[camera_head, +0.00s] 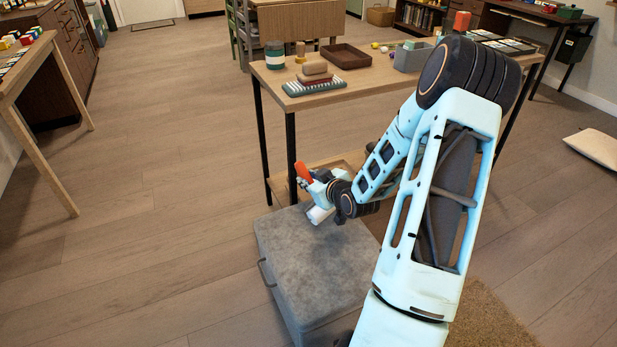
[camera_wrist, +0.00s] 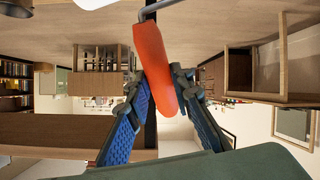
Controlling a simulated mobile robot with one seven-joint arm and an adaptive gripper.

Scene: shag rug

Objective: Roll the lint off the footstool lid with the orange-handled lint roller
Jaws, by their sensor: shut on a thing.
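The lint roller's orange handle (camera_head: 303,172) is held in my gripper (camera_head: 318,186). Its white roller (camera_head: 319,214) is at the top of the grey footstool lid (camera_head: 312,253), near the lid's far edge; I cannot tell whether it touches the lid. In the wrist view the orange handle (camera_wrist: 155,68) stands between the two blue-padded fingers of my gripper (camera_wrist: 163,88), and a bit of the white roller shows at the top edge. No lint can be made out on the grey lid. My arm hides the lid's right part.
A wooden table (camera_head: 350,88) stands just behind the footstool, with a green-lidded jar (camera_head: 274,56), a brown tray (camera_head: 346,56) and a grey bin (camera_head: 411,58) on it. A shag rug (camera_head: 492,318) lies at the right of the footstool. The floor on the left is clear.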

